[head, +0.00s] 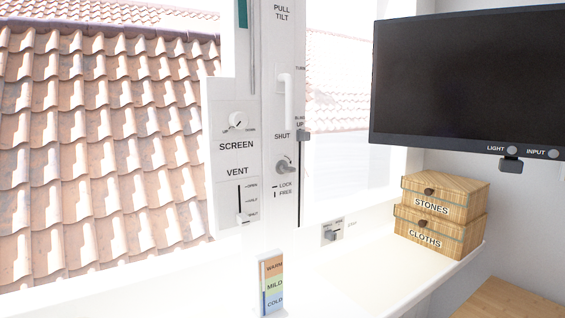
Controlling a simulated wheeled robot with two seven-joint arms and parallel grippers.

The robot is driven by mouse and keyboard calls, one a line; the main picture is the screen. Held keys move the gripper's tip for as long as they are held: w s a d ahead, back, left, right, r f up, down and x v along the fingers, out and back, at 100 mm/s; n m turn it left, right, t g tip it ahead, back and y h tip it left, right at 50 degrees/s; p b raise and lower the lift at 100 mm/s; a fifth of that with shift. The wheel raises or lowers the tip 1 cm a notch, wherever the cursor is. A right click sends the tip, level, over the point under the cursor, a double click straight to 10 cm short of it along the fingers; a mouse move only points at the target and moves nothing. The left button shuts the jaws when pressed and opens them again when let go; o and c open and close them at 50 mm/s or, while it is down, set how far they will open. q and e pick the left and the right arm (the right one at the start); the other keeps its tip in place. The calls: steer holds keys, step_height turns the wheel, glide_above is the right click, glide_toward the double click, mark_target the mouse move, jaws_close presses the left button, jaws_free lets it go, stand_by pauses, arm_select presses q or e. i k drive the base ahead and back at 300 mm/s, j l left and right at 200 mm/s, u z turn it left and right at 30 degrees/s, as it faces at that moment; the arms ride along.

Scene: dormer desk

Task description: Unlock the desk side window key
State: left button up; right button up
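The window key (285,166) is a small grey metal piece on the white window post, below the word SHUT. Beneath it is a small legend (284,189) with the words LOCK and FREE, each beside a short dark mark. The key looks slanted, but it is too small to tell which mark it matches. A white window handle (285,98) stands upright above the key, under the words PULL and TILT. Neither of my grippers shows in the head view.
Left of the key is a white panel with a SCREEN knob (238,121) and a VENT slider (241,217), low near SHUT. A WARM/MILD/COLD card (273,284) stands below. Wooden boxes (442,209) and a dark monitor (470,75) are at right. The space before the key looks clear.

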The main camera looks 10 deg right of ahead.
mark_target(285, 170)
steer(key=i+l+u, duration=0.1)
steer(key=l+u, duration=0.2)
steer(key=l, duration=0.4)
steer(key=l+u, duration=0.25)
steer(key=l, duration=0.4)
